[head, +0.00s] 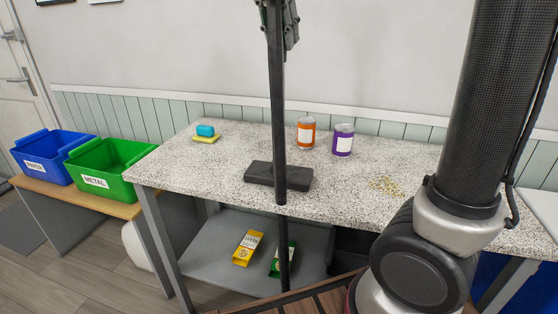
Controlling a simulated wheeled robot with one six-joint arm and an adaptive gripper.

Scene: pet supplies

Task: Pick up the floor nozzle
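The floor nozzle (259,174) appears to be the dark grey, flat block lying on the speckled tabletop (225,155), near the middle of the front edge. A thin dark upright bar crosses in front of it and hides a strip of its right part. My gripper (290,42) shows only in part at the top edge of the head view, above the nozzle in the picture and apart from it. The bar covers some of it, and I cannot tell whether its fingers are open or shut.
An orange can (306,134) and a purple can (343,141) stand behind the nozzle. A blue and yellow sponge pair (206,132) lies back left; small kibble (387,186) lies right. Yellow (246,249) and green (275,262) boxes sit below. Blue (48,151) and green (105,166) bins stand left.

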